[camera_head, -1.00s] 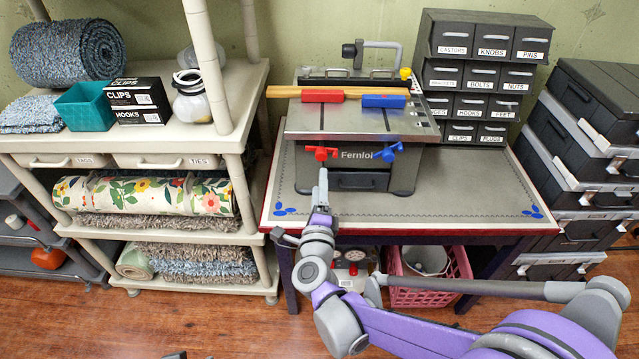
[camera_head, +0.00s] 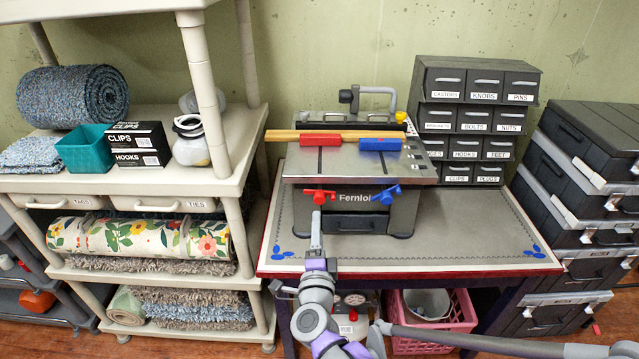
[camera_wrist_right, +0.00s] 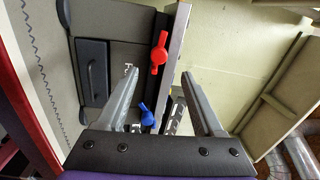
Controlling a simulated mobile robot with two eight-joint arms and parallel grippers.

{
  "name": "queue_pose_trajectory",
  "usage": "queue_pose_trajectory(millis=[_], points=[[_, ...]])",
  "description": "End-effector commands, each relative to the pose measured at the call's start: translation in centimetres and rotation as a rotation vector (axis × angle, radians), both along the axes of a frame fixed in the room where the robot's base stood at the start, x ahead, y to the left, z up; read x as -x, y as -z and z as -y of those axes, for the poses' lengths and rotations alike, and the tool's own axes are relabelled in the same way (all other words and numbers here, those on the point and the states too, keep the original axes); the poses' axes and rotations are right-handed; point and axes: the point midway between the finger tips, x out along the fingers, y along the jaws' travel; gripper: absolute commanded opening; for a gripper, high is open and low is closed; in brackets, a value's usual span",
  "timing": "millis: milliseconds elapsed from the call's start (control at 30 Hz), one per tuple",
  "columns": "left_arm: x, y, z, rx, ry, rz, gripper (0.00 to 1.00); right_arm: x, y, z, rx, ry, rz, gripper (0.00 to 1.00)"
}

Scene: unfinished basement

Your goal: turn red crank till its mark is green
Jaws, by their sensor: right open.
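The red crank (camera_head: 319,196) is on the front of the grey Fernlo machine (camera_head: 350,208), on the left side. In the right wrist view the red crank (camera_wrist_right: 158,54) lies just past my fingertips, between their lines, and apart from both. The blue crank (camera_head: 384,192) is on the same front, further right; it also shows in the right wrist view (camera_wrist_right: 146,115). My right gripper (camera_head: 316,218) is open and empty, just below and in front of the red crank. I cannot make out a coloured mark by the crank. My left gripper is not in view.
The machine stands on a grey-topped workbench (camera_head: 470,240) with free room to its right. A wooden strip with red and blue blocks (camera_head: 320,140) lies on top. Labelled drawers (camera_head: 475,120) stand behind right, stacked cases (camera_head: 580,200) at right, a cream shelf (camera_head: 225,180) at left.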

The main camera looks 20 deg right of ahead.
Motion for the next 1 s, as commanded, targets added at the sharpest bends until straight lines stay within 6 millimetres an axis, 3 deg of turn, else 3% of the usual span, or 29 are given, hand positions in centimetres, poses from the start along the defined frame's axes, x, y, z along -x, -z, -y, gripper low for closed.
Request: queue_pose_trajectory(millis=[400, 600, 833, 1000], points=[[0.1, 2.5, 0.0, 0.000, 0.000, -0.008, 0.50, 0.8, -0.2, 0.3, 1.150, 0.003, -0.333, 0.69], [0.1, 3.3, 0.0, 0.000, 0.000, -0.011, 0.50, 1.2, -0.3, 0.4, 1.587, 0.002, -0.445, 0.69], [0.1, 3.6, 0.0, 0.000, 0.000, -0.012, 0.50, 1.1, -0.5, 0.4, 1.783, 0.002, -0.492, 0.69], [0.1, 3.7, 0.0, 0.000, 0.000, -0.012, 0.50, -0.7, -0.4, 0.9, 1.790, 0.003, -0.495, 0.69]])
